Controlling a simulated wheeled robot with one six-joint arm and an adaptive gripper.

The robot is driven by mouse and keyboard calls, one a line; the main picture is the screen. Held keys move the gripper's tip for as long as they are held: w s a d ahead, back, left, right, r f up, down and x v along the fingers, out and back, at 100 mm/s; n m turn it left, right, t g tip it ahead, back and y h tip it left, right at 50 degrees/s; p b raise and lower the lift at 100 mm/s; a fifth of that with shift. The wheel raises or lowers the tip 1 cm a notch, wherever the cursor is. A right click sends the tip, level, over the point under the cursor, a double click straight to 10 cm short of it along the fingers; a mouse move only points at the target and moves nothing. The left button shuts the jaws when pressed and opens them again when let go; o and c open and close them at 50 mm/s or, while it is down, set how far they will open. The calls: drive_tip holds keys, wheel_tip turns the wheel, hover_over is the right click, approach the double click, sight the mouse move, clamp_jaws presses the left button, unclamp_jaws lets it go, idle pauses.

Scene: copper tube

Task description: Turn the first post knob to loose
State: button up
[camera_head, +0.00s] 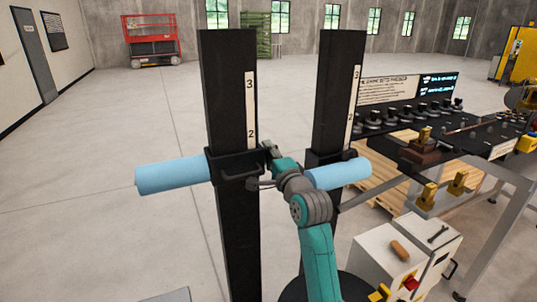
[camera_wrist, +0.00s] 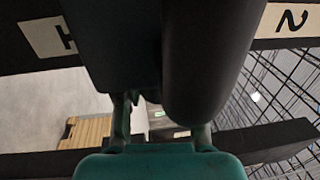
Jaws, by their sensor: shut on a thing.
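The first post (camera_head: 229,90) is the left of two black upright posts. It carries a black clamp collar (camera_head: 235,163) with a handle on its front, and a blue roller (camera_head: 173,175) reaches out to the left. My gripper (camera_head: 268,152) is at the collar's right side, shut on the first post knob. The knob is mostly hidden by my gripper and wrist in the head view. In the wrist view two large dark shapes fill the upper middle, in front of the post (camera_wrist: 288,20). The knob's setting cannot be read.
The second black post (camera_head: 338,90), with a blue roller (camera_head: 340,173), stands close on the right. A workbench (camera_head: 500,150) with several dark knobs and a screen is further right. A white box (camera_head: 405,260) stands at the lower right. The floor at left is clear.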

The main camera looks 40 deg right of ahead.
drive_tip(key=shift+f+t+h, duration=0.1)
drive_tip(key=shift+t+h, duration=0.4)
drive_tip(key=shift+t, duration=1.1)
drive_tip(key=o, duration=1.2)
drive_tip(key=shift+c, duration=0.2)
drive_tip(key=v, duration=1.2)
drive_tip(key=shift+w+f, duration=0.1)
